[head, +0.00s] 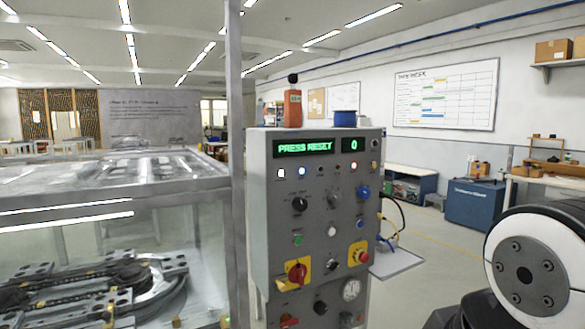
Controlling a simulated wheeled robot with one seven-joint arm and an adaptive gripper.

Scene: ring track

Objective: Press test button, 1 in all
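A grey control panel (275,215) stands upright in the middle of the head view. Its green display (304,148) reads "PRESS RESET", and a smaller display (353,145) reads "0". On its face are a green button (297,240), a white button (332,230), a blue knob (363,192) and a black knob (299,203). A red mushroom button (361,256) and a red rotary switch (297,272) sit on yellow plates. The labels are too small to read, so I cannot tell which control is the test button. My gripper is not in view; only a white arm joint of mine shows at lower right.
A glass-walled case (120,240) with a metal ring track (150,295) fills the left, beside a grey post (235,120). An orange device (292,108) stands on the panel's top. A blue cabinet (474,203) stands behind at right.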

